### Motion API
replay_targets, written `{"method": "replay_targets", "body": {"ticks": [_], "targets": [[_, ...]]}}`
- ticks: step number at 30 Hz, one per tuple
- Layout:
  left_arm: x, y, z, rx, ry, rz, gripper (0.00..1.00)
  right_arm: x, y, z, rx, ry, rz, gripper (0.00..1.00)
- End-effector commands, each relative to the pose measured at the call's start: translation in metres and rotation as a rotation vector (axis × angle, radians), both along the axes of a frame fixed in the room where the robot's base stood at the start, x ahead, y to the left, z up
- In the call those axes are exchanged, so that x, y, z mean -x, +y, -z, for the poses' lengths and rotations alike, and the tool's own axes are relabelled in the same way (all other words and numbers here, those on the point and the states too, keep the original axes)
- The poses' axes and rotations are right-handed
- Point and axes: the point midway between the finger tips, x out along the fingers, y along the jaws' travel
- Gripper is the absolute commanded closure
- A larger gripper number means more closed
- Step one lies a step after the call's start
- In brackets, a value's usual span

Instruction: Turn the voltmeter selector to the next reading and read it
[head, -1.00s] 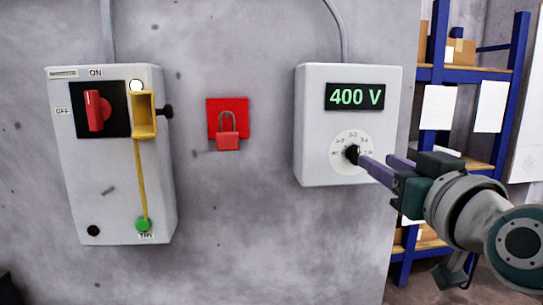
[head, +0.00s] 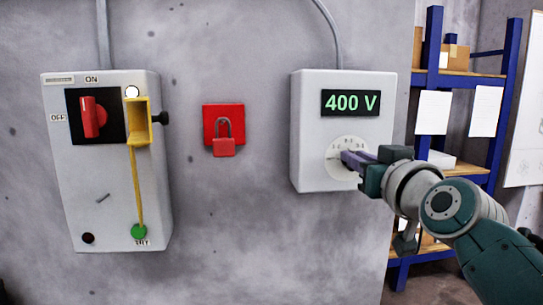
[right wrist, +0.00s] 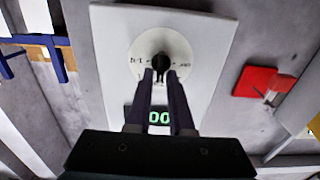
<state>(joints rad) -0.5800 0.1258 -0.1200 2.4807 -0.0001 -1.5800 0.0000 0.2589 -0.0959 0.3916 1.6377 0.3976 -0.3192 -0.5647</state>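The voltmeter (head: 310,125) is a pale box on the wall at the right, its display (head: 350,103) reading 400 V in green. Below the display is a round white dial (head: 335,170). My right gripper (head: 347,158) reaches it from the right, its purple fingers covering the black selector knob in the head view. In the right wrist view the voltmeter appears upside down, and the selector knob (right wrist: 162,66) shows at the tips of my right gripper (right wrist: 160,76). The fingers are close together with the knob's grip between them. My left gripper is not in view.
At the left is a switch box (head: 105,210) with a red rotary handle (head: 91,117), a yellow bracket (head: 138,121) and a green button (head: 139,231). A red padlock (head: 223,146) hangs between the boxes. A blue shelf rack (head: 430,60) stands at the right.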

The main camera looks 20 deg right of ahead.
Motion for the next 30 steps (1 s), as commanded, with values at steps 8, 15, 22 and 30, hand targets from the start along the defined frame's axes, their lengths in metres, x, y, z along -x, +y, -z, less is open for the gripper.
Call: {"method": "replay_targets", "body": {"ticks": [8, 15, 22, 30], "targets": [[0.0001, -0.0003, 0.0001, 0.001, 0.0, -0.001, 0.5, 0.0002, 0.0001, 0.0001, 0.0, 0.0, 0.0, 1.0], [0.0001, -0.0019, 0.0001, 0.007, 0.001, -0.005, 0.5, 0.0002, 0.0001, 0.0001, 0.0, 0.0, 0.0, 1.0], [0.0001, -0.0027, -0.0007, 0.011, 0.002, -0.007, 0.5, 0.0002, -0.0001, -0.0002, -0.011, -0.003, 0.0, 1.0], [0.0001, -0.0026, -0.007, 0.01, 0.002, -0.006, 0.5, 0.0006, -0.0011, -0.0013, -0.116, -0.028, 0.0, 1.0]]}}
